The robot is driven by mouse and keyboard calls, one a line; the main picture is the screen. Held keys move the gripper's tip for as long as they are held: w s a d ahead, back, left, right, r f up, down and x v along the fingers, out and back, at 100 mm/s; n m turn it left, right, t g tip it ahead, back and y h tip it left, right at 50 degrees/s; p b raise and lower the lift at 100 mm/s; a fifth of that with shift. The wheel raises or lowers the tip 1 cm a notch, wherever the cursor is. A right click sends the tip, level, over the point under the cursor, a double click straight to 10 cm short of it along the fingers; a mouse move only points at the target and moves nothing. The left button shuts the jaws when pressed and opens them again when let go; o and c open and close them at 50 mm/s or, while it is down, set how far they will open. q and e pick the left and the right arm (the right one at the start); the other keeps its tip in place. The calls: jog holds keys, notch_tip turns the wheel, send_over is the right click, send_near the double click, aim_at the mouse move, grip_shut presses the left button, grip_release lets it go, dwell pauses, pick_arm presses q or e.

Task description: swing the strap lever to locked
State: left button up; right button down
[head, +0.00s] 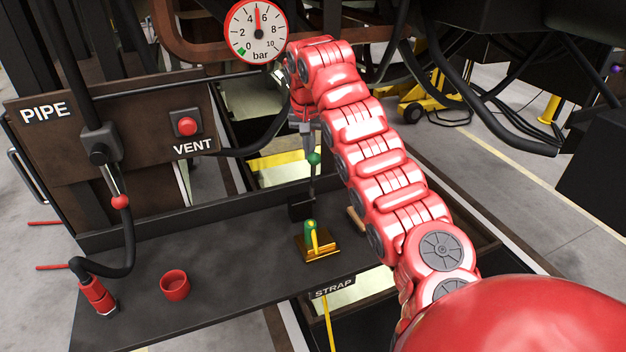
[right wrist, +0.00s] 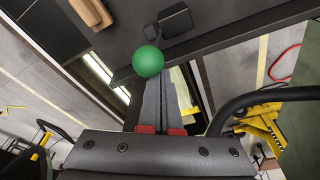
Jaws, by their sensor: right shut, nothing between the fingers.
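The strap lever shows as a thin dark rod with a green ball knob (head: 314,158), rising nearly upright from a small black block (head: 302,208) on the dark deck. The knob also shows in the right wrist view (right wrist: 148,61). My right gripper (head: 309,148) points down from the end of the red arm, just above the knob. In the right wrist view its fingers (right wrist: 158,82) are together and empty, with tips at the knob's edge. I cannot tell whether they touch it. The STRAP label (head: 332,288) is on the deck's front edge. My left gripper is not in view.
A gold plate with a green and yellow fitting (head: 312,240) sits in front of the lever's block. A red cup (head: 174,285) and a hose with a red end (head: 98,295) are at left. The PIPE/VENT panel (head: 110,140) and pressure gauge (head: 257,31) stand behind.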

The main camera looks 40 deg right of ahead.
aim_at(316, 158)
jog(key=shift+s, duration=0.15)
jog(key=shift+s+a+b, duration=0.2)
jog(key=shift+s+b, duration=0.4)
jog(key=shift+s, duration=0.15)
jog(key=shift+s+p, duration=0.35)
jog(key=shift+s, duration=0.25)
jog(key=shift+s+a+f, duration=0.1)
jog(key=shift+s+a, duration=0.1)
jog(key=shift+s, duration=0.1)
jog(key=shift+s, duration=0.1)
